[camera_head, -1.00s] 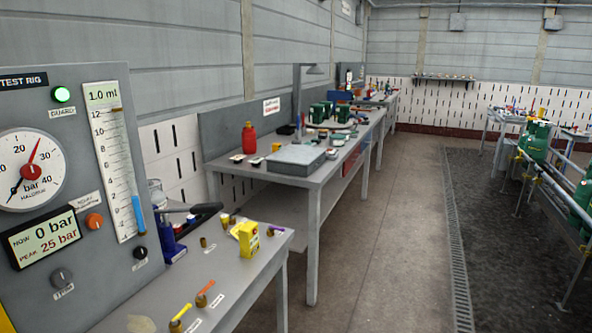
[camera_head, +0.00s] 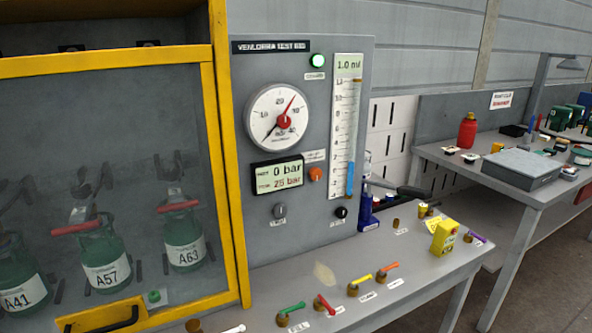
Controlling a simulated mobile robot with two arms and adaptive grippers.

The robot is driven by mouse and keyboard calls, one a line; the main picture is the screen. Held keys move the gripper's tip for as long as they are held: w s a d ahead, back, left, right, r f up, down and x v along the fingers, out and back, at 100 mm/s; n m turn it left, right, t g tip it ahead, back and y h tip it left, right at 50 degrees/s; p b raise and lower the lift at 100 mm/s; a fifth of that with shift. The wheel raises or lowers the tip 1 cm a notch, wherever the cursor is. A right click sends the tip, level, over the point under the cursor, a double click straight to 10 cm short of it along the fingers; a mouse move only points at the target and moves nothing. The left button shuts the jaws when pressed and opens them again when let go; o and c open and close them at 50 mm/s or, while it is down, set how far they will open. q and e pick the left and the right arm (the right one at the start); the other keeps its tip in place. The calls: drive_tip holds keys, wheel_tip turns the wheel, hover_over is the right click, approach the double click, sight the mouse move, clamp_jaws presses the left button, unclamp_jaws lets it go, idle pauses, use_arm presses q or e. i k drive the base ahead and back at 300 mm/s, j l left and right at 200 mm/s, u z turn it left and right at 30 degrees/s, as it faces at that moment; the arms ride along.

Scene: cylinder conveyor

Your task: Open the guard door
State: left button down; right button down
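The guard door is a clear panel in a yellow frame (camera_head: 222,170) at the left, and it looks shut. A black handle (camera_head: 110,322) sits on a yellow plate at its lower edge, partly cut by the picture's bottom. Behind the panel stand green cylinders labelled A41 (camera_head: 20,290), A57 (camera_head: 105,265) and A63 (camera_head: 184,240), with red parts on top of A57 and A63. The green guard lamp (camera_head: 317,60) on the test rig panel is lit. Neither of my grippers is in view.
The grey test rig panel (camera_head: 255,215) has a dial (camera_head: 278,117) and a display reading 0 bar. Several coloured valve levers line the bench (camera_head: 400,275), with a yellow box (camera_head: 444,236). Another bench (camera_head: 470,160) with a red bottle (camera_head: 467,130) stands at the right.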

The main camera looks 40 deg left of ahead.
sight(128, 314)
drive_tip(key=u, duration=2.6)
